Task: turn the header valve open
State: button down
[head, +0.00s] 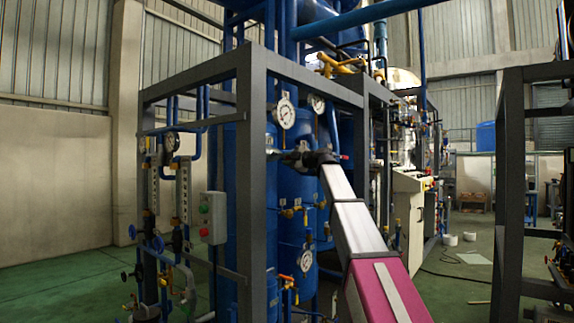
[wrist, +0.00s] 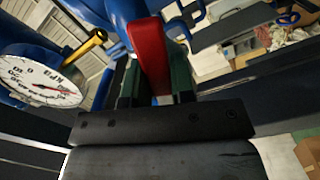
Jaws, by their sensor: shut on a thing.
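The header valve shows in the wrist view as a red handle (wrist: 150,50) in front of blue piping (wrist: 115,12). My gripper (wrist: 153,80) has its two dark fingers on either side of the handle and is shut on it. The handle stands lengthwise between the fingers, and its lower end is hidden near the gripper body. In the head view my gripper (head: 293,157) reaches in at the blue vessels, just below a round gauge (head: 285,113). The handle is too small and covered there to make out clearly.
Grey frame posts (head: 251,190) stand left of my arm.

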jog(key=shift+w+d+r+n, duration=0.1)
jog(key=shift+r+n, duration=0.35)
jog(key=shift+n, duration=0.35)
jog(key=shift+w+r+n, duration=0.1)
jog(key=shift+r+n, duration=0.3)
jog(key=shift+n, duration=0.4)
jog(key=shift+s, duration=0.1)
jog(key=c, duration=1)
grip_release()
jog(key=shift+o, duration=0.2)
jog(key=v, duration=1)
jog(key=shift+s+d, duration=0.3)
